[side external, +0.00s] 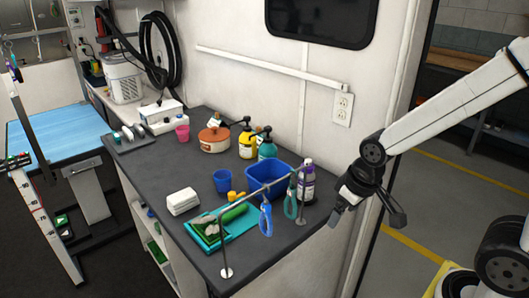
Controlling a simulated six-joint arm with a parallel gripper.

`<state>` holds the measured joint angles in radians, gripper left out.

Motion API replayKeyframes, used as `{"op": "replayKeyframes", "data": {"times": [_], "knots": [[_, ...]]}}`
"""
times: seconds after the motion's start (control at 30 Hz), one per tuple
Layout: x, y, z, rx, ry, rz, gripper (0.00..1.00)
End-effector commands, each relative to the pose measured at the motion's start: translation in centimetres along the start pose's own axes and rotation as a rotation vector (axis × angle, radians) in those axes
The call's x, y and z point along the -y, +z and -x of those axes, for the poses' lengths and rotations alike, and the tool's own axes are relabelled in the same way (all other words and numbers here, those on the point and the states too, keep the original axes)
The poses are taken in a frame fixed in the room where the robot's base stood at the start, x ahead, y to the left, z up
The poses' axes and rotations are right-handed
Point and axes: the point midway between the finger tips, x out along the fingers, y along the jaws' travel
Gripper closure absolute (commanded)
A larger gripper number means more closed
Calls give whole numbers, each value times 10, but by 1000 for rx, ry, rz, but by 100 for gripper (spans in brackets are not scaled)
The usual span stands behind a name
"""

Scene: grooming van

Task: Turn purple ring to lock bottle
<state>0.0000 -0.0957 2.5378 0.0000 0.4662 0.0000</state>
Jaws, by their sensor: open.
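A bottle (307,187) with a dark body and a pale label stands upright near the right end of the dark counter. Its top (308,162) looks purple, but a separate ring is too small to make out. The bottle is partly behind a metal rail. My gripper (366,209) is open and empty, to the right of the bottle and apart from it, past the counter's right edge.
A metal rail (262,188) with a blue tool (265,218) and a teal tool (290,205) hanging stands in front of the bottle. A blue bin (264,184) is left of it. Pump bottles (247,144) stand behind.

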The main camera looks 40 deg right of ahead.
Motion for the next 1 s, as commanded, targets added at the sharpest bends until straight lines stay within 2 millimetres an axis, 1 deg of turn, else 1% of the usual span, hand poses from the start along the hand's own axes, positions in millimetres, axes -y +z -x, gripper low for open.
{"op": "replayKeyframes", "data": {"times": [0.13,0.3,0.63,0.87,1.0], "knots": [[0,-6,19,-6,0,0,2],[0,-10,38,-3,0,0,2],[0,-16,68,-1,0,0,2],[-5,-34,68,17,4,46,2],[-10,-47,69,27,5,81,2]]}}
